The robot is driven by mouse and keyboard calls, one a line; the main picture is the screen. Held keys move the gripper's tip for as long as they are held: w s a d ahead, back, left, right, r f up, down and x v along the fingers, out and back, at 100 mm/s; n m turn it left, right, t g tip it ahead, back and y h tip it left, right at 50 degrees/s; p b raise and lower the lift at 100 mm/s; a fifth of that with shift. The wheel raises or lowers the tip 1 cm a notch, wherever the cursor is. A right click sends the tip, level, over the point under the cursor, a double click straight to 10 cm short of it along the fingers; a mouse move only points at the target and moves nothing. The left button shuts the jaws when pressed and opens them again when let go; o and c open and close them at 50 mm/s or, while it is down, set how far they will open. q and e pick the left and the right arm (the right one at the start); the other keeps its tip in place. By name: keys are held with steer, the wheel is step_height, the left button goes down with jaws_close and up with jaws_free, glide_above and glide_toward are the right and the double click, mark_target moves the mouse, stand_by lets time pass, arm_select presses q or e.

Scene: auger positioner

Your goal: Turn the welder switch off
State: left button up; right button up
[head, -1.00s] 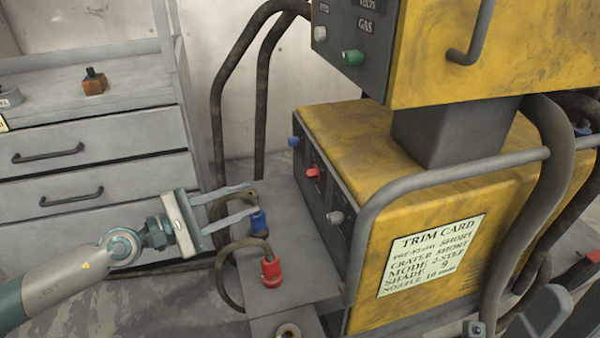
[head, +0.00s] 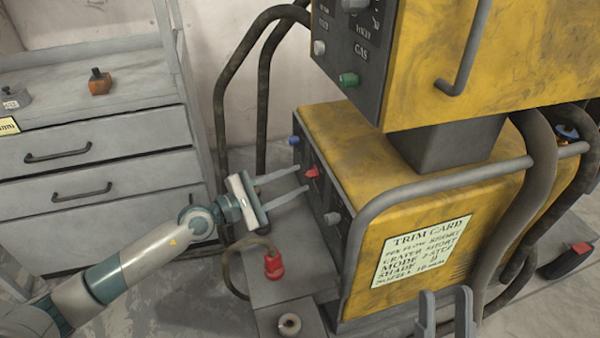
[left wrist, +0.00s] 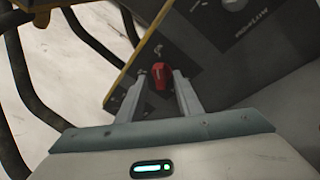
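The yellow welder (head: 450,210) has a dark front panel on its lower unit. A red switch (head: 312,171) sits on that panel between a blue knob (head: 295,141) and a grey knob (head: 332,218). My left gripper (head: 303,180) is open with its fingertips at the panel, close to the red switch. In the left wrist view the red switch (left wrist: 161,76) shows between the two finger ends; I cannot tell whether they touch it. My right gripper (head: 448,312) shows only as two grey fingers, apart, at the bottom edge of the head view.
A red plug (head: 273,266) with a cable stands on the ledge below the panel. A thick grey rail (head: 430,183) curves around the welder's front corner. A grey drawer cabinet (head: 100,160) stands at the left. Dark hoses (head: 222,110) rise behind the ledge.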

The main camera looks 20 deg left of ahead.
arm_select(q)
steer(key=shift+x, duration=1.25)
arm_select(e)
steer(key=shift+a+f+g, duration=0.2)
steer(key=shift+f+g, duration=0.1)
steer(key=shift+f, duration=0.05)
arm_select(q)
jaws_close()
steer(key=shift+p, duration=0.3)
arm_select(e)
steer(key=shift+a, duration=0.1)
